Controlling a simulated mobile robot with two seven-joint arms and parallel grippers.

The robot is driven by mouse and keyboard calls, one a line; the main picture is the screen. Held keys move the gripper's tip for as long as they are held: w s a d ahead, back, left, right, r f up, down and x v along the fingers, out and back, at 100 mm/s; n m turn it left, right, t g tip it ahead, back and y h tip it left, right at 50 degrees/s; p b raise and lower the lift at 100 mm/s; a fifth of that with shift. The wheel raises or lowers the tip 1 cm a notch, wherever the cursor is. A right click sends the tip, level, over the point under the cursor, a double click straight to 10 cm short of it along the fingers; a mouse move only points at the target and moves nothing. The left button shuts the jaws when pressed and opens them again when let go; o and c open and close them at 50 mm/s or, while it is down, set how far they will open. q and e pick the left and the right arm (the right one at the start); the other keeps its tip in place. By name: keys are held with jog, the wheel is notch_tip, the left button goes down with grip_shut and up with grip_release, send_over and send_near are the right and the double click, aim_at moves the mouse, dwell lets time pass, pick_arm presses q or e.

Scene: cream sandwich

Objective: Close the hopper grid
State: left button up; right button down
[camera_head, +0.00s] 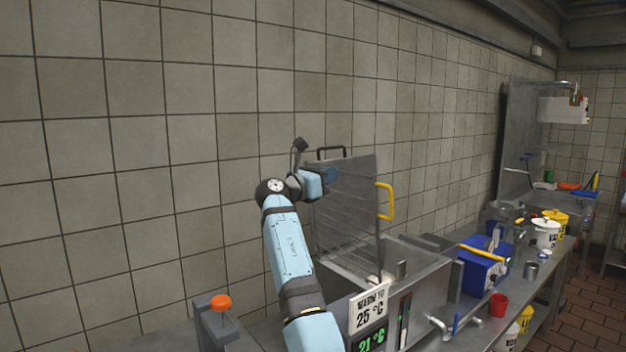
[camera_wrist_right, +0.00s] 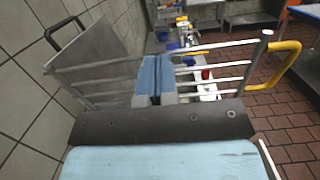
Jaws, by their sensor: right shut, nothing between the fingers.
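The hopper grid (camera_head: 340,215) stands raised, close to upright, over the open steel hopper (camera_head: 418,282). Its yellow handle (camera_head: 386,201) is on the right edge. In the right wrist view the grid's bars (camera_wrist_right: 225,72) run across both sides of my fingers, and the yellow handle (camera_wrist_right: 287,62) is at the right. My right gripper (camera_head: 328,174) is at the grid's upper left side. Its blue fingers (camera_wrist_right: 155,72) are shut and empty. I cannot tell whether they touch the bars. My left gripper is not in view.
A grey lid with a black handle (camera_head: 330,152) stands raised behind the grid; the lid (camera_wrist_right: 90,50) shows in the wrist view. A temperature display (camera_head: 370,318) is at the hopper's front. A blue machine (camera_head: 484,268) and red cup (camera_head: 498,304) are at the right. A tiled wall is behind.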

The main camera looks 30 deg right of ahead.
jog(key=shift+d, duration=0.7)
jog(key=shift+r, duration=0.1)
